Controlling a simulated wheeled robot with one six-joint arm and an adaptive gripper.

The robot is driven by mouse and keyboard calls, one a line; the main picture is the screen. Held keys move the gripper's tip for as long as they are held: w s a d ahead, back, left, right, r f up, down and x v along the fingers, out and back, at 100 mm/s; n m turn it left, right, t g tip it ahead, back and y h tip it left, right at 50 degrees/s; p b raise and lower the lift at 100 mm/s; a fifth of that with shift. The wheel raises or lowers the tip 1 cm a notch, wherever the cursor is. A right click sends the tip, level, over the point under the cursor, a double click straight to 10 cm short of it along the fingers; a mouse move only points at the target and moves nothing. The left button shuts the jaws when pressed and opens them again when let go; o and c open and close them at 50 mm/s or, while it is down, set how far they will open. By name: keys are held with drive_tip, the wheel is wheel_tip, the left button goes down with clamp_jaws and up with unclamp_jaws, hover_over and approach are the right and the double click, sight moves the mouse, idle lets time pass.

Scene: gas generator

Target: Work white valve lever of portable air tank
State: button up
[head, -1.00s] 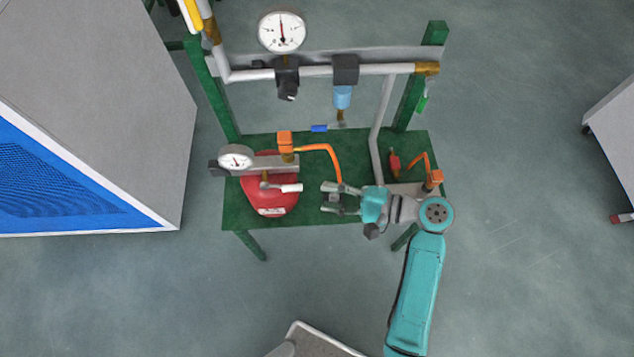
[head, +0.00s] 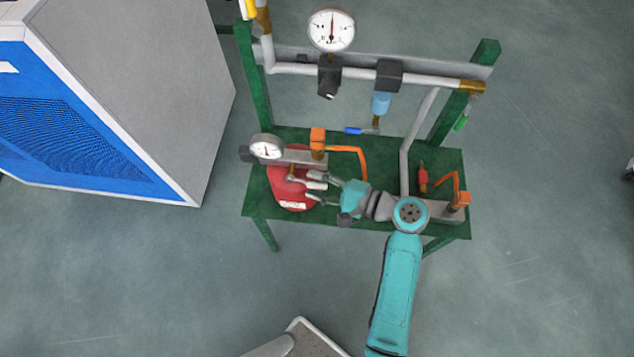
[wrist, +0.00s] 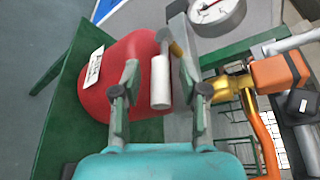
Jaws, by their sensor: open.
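The red portable air tank (head: 290,192) stands on the left of the green table, with a grey block and a dial gauge (head: 267,146) on top. Its white valve lever (wrist: 161,80) hangs from a brass stem in the wrist view and lies between my two fingers, with gaps on both sides. My gripper (wrist: 160,92) is open around the lever. In the head view my gripper (head: 315,188) reaches in from the right over the tank, and its fingers partly hide the lever.
An orange fitting with an orange hose (head: 348,150) stands right beside the tank. A pipe rack with a large gauge (head: 331,30) rises behind. A red fitting (head: 423,180) is at the table's right (head: 466,215). A blue-grey cabinet (head: 140,95) stands left.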

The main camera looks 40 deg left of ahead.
drive_tip(key=shift+a, duration=0.1)
clamp_jaws()
